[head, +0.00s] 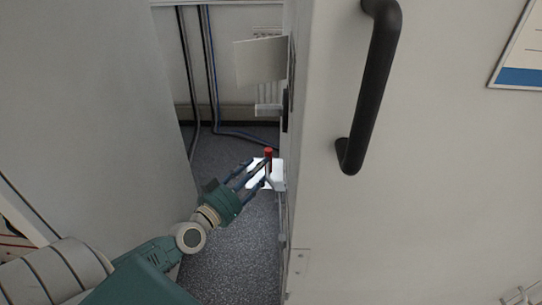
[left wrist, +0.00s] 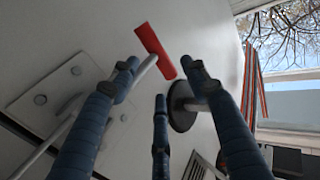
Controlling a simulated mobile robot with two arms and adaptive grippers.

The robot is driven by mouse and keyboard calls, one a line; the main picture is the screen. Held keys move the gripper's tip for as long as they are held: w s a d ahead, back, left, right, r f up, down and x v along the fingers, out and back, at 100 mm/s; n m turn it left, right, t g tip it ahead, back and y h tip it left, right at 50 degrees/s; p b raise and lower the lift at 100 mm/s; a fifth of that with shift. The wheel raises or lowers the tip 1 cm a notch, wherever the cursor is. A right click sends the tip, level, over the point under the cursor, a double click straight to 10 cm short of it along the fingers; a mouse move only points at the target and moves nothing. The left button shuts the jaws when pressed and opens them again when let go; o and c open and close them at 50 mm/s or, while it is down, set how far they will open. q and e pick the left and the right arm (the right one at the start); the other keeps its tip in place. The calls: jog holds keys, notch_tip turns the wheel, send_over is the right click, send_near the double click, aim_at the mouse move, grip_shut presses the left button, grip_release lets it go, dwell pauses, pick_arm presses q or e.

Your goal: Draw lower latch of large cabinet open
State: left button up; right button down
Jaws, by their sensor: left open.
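The large cabinet (head: 420,200) fills the right of the head view. A latch with a red grip (head: 268,152) stands out from the cabinet's left side, low down. My left gripper (head: 257,168) reaches in from the lower left, open, with its fingers around or beside this latch; contact cannot be told. In the left wrist view, my left gripper (left wrist: 162,78) has its blue fingers spread. The red grip (left wrist: 155,50) on a grey rod lies just beyond the fingertips. Fingers hide part of the rod. My right gripper is not in view.
A large black handle (head: 373,90) is on the cabinet's front. White plates (head: 262,60) stick out above the latch. A grey panel (head: 90,90) stands at the left, leaving a narrow gap with dark floor (head: 235,255) and cables. A round black disc (left wrist: 182,105) shows in the wrist view.

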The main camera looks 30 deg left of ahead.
aim_at(270, 156)
pick_arm(q)
jog(key=w, duration=0.5)
jog(key=shift+d, duration=0.1)
jog(key=shift+w, duration=0.6)
jog(key=shift+w+f, duration=0.1)
jog(key=shift+w, duration=0.1)
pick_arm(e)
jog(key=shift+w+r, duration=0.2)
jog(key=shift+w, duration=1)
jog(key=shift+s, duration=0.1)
pick_arm(q)
jog(key=c, duration=0.3)
grip_shut()
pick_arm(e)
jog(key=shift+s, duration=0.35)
